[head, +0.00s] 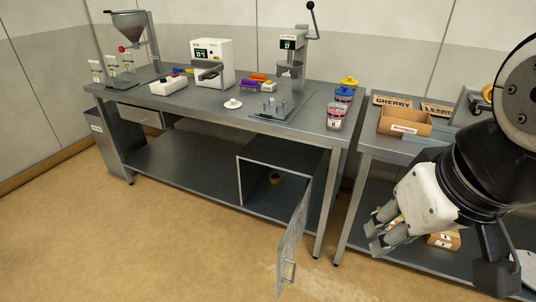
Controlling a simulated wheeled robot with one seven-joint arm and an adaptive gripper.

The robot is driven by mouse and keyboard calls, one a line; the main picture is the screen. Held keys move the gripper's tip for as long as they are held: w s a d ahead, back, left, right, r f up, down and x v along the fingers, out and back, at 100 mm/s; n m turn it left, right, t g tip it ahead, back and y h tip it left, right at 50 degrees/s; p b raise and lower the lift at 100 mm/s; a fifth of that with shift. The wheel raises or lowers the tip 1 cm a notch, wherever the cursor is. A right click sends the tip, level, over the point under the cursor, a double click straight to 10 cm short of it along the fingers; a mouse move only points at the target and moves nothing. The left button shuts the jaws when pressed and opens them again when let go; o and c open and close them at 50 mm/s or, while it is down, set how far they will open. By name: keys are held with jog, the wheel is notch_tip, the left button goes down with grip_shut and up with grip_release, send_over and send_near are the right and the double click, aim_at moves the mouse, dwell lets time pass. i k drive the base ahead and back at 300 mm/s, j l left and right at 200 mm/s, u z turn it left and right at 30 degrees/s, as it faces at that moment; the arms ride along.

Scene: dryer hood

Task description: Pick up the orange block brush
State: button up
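A small orange block (258,76), which looks like the orange block brush, lies on the main steel bench. It sits just behind a purple block (249,85) and beside a whitish block with a coloured top (268,86). Its bristles are too small to make out. My gripper (372,232) is at the right, in front of the right-hand bench and far from the orange block. Its two fingers point left and down and stand apart. A tan patch shows behind them, and I cannot tell what it is.
The steel bench (215,112) carries a white machine (211,62), a lever press (290,65), a funnel stand (128,30) and lidded jars (336,115). An open cabinet door (293,245) juts out below it. A cardboard bin (404,122) is on the right bench. The floor in front is clear.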

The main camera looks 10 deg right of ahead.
aim_at(260, 79)
jog(key=i+l+u, duration=0.1)
jog(key=l, duration=0.2)
jog(key=i+l+u, duration=0.25)
jog(key=l, duration=0.4)
jog(key=i+l+u, duration=0.15)
jog(key=i+z, duration=0.1)
jog(key=z, duration=0.2)
jog(key=i+z, duration=0.15)
jog(key=z, duration=0.2)
jog(key=i+j+z, duration=0.15)
jog(key=j, duration=0.2)
jog(key=i+j+z, duration=0.2)
jog(key=j, duration=0.15)
jog(key=j+z, duration=0.15)
jog(key=j, duration=0.2)
jog(key=i+j+z, duration=0.15)
jog(key=j, duration=0.25)
jog(key=i+j, duration=0.15)
jog(key=j, duration=0.55)
jog(key=i+j+z, duration=0.1)
jog(key=j, duration=0.55)
jog(key=i+j, duration=0.15)
jog(key=j, duration=0.55)
jog(key=i+j, duration=0.1)
jog(key=j, duration=0.6)
jog(key=i+j+z, duration=0.1)
jog(key=j, duration=0.6)
